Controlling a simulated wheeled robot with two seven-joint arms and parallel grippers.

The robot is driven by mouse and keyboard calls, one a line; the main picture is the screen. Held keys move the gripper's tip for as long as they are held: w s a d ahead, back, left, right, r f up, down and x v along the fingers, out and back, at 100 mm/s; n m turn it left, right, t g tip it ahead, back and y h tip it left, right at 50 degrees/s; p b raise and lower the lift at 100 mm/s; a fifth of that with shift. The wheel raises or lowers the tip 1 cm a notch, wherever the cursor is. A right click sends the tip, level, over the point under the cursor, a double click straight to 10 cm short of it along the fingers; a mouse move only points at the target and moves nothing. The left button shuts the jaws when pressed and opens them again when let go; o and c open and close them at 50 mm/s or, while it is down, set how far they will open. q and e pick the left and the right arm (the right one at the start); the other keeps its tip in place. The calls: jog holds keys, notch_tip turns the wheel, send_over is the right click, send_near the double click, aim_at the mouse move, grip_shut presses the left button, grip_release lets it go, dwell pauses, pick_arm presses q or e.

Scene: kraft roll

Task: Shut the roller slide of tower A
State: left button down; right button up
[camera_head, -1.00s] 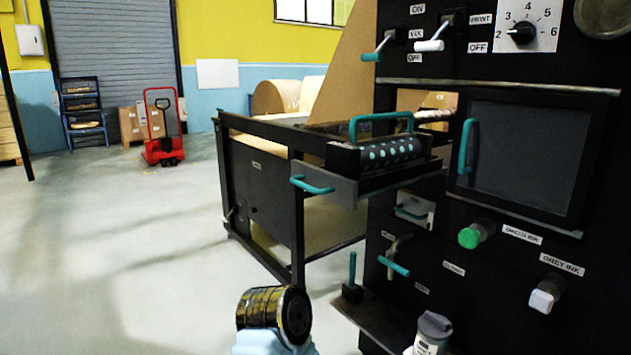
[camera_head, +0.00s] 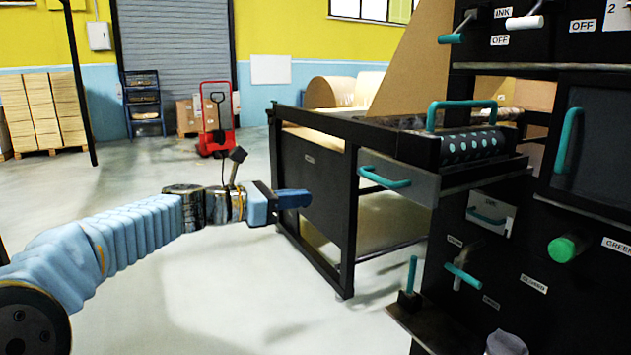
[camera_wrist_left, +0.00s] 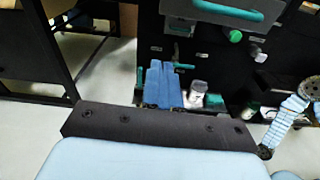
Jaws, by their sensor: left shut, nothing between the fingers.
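The roller slide (camera_head: 425,186) is a grey tray with a teal front handle (camera_head: 384,177). It sticks out to the left from the black press tower (camera_head: 497,262) and carries a dark roller with pale teal dots (camera_head: 474,147). My left gripper (camera_head: 308,198) is shut and empty, left of the slide's handle and a little lower in the picture, apart from it. In the left wrist view its blue fingers (camera_wrist_left: 163,88) lie together, below the slide front (camera_wrist_left: 205,13) and its handle (camera_wrist_left: 230,10). I cannot read which tower is A.
A black frame (camera_head: 318,180) stands behind my left gripper. A small shelf (camera_head: 425,325) with an upright teal lever (camera_head: 411,274) juts out below the slide. A teal-handled crank (camera_head: 463,277) and green knob (camera_head: 565,248) stick out of the tower.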

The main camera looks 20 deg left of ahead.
pick_arm(q)
notch_tip(320, 180, up, 5)
jog(key=s+a+t, duration=0.1)
jog(key=s, duration=0.1)
jog(key=p, duration=0.2)
send_near(360, 165)
jog(key=shift+n+h, duration=0.3)
jog(key=x, duration=0.7)
jog(key=shift+w+a+f, duration=0.1)
jog(key=shift+a+f, duration=0.05)
jog(key=shift+a, duration=0.05)
pick_arm(e)
jog(key=shift+w+a+r, duration=0.1)
jog(key=shift+a+r, duration=0.1)
jog(key=shift+r, duration=0.25)
jog(key=shift+w+a+r, duration=0.1)
jog(key=shift+a+r, duration=0.1)
jog(key=shift+r, duration=0.2)
pick_arm(q)
jog(key=shift+d, duration=0.15)
pick_arm(e)
jog(key=shift+w, duration=0.1)
